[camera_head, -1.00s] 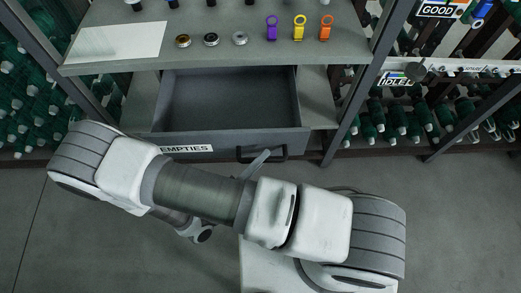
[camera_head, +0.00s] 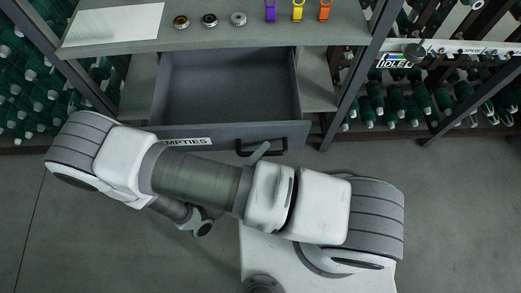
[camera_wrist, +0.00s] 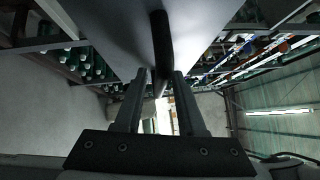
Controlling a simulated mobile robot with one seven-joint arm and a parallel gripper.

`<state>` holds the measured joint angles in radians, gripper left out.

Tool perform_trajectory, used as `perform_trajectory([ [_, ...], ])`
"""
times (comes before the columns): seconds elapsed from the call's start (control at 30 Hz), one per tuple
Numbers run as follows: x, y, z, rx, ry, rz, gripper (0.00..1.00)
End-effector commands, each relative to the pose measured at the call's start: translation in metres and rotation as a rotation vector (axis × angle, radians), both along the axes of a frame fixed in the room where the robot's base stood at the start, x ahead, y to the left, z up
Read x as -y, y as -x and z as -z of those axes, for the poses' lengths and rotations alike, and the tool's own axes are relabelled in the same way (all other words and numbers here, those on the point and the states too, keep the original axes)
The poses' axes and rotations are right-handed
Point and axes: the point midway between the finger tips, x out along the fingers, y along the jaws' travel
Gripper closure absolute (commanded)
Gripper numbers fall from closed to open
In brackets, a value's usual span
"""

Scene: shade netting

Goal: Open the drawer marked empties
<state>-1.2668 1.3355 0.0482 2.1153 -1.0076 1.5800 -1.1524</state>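The grey drawer marked EMPTIES (camera_head: 228,132) stands well open under the workbench in the head view, its inside bare. Its white label (camera_head: 190,141) is partly hidden behind my arm. The dark bar handle (camera_head: 277,148) is on the drawer front, right of the label. In the wrist view the handle (camera_wrist: 162,40) runs between the two fingers of my gripper (camera_wrist: 159,76), one finger close on each side. In the head view only a grey finger piece shows at the handle; my arm covers the rest.
The workbench top (camera_head: 350,33) holds a white sheet (camera_head: 110,25), several small rings, and purple, yellow and orange tags. Racks of green bobbins (camera_head: 395,105) stand on both sides. A metal post (camera_head: 350,95) is right of the drawer. Open floor (camera_head: 460,220) lies in front.

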Motion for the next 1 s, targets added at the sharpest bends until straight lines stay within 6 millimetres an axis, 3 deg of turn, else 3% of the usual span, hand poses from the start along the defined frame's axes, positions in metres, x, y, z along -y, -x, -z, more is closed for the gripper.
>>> perform_trajectory([
  [0.63,-0.006,0.005,0.001,0.000,-0.001,-0.001,0.53],
  [0.77,-0.020,0.018,0.004,-0.001,-0.002,-0.002,0.53],
  [1.0,-0.063,0.058,0.012,-0.001,-0.003,-0.002,0.53],
])
